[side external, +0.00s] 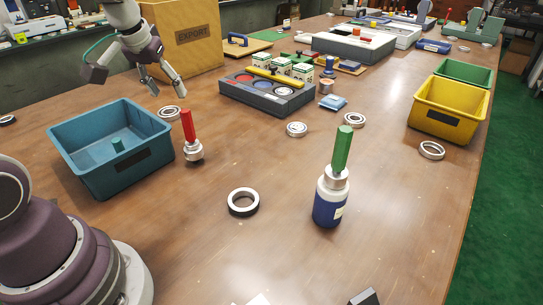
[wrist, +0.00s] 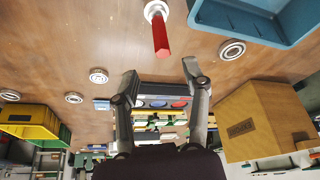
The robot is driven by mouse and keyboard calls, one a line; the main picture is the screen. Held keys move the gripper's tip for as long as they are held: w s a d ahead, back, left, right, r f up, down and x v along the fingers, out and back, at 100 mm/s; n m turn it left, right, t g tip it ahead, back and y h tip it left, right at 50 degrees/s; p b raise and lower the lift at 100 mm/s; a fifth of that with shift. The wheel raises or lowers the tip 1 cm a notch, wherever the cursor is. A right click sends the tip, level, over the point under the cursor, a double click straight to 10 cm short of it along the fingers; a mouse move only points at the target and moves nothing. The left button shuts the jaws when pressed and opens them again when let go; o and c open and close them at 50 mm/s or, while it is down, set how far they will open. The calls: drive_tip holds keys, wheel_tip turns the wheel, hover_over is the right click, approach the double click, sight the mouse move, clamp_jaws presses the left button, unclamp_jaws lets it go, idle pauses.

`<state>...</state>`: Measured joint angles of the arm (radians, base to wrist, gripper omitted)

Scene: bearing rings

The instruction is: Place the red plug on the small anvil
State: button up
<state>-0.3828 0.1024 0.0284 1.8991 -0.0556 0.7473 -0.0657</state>
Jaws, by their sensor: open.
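The red plug (side external: 187,126) stands upright, handle up, with a silver lower part (side external: 194,152), just right of the blue bin in the side view. In the wrist view the red plug (wrist: 160,38) shows near the top, beyond my fingertips. My gripper (side external: 167,92) is open and empty, in the air behind the blue bin and apart from the plug. Its two spread fingers also show in the wrist view (wrist: 160,78). I cannot tell for sure which thing is the small anvil; a dark block (side external: 365,297) is cut off at the bottom edge.
The blue bin (side external: 75,165) holds a small green piece. A green plug (side external: 342,150) stands on a blue-and-silver body (side external: 330,202). Several bearing rings lie about, one front-centre (side external: 243,202). A cardboard box (side external: 185,38), dark tray (side external: 268,98) and yellow bin (side external: 448,110) stand farther off.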

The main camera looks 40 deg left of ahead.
drive_tip(key=s+d+r+m+t+h, duration=0.1)
drive_tip(key=s+d+r+m+h, duration=0.1)
drive_tip(key=s+d+m, duration=0.4)
drive_tip(key=s+d, duration=0.4)
drive_tip(key=d, duration=0.2)
drive_tip(key=shift+d+t, duration=0.3)
drive_tip(key=shift+d, duration=0.05)
drive_tip(key=shift+r, duration=0.1)
